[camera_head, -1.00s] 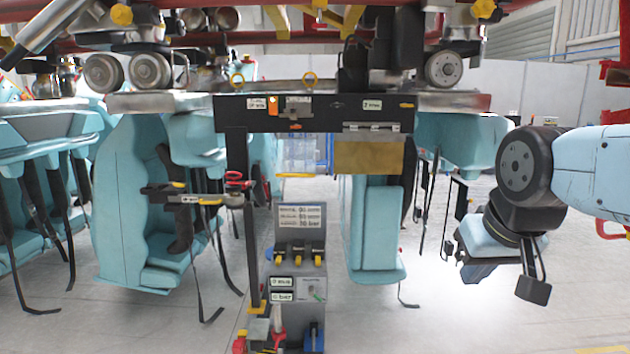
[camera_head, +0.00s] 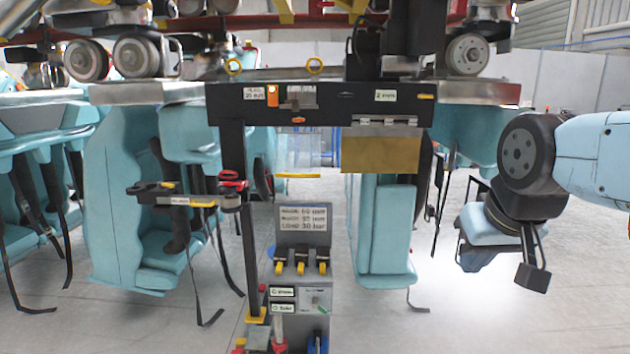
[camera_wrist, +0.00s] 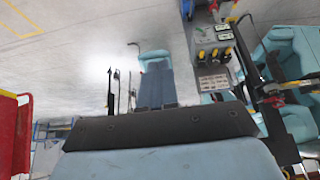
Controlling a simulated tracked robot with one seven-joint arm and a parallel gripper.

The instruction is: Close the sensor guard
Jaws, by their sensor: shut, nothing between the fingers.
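A brass-coloured plate (camera_head: 380,155) hangs from a hinge under the right part of a black beam (camera_head: 325,103) in the head view. It looks like the sensor guard, and it hangs about vertical with its broad face towards me. My gripper (camera_head: 472,240) is to the right of the plate and lower, clear of it. It is shut and empty, with its fingers hard to make out. In the wrist view a blue and black body fills the bottom, and I cannot make out the plate there.
A grey control stand (camera_head: 300,275) with yellow-tipped levers stands below the beam. A black bracket (camera_head: 185,198) with a red handle juts out left of it. Blue train seats (camera_head: 385,230) hang behind. Steel wheels (camera_head: 467,54) are above. The floor at right is clear.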

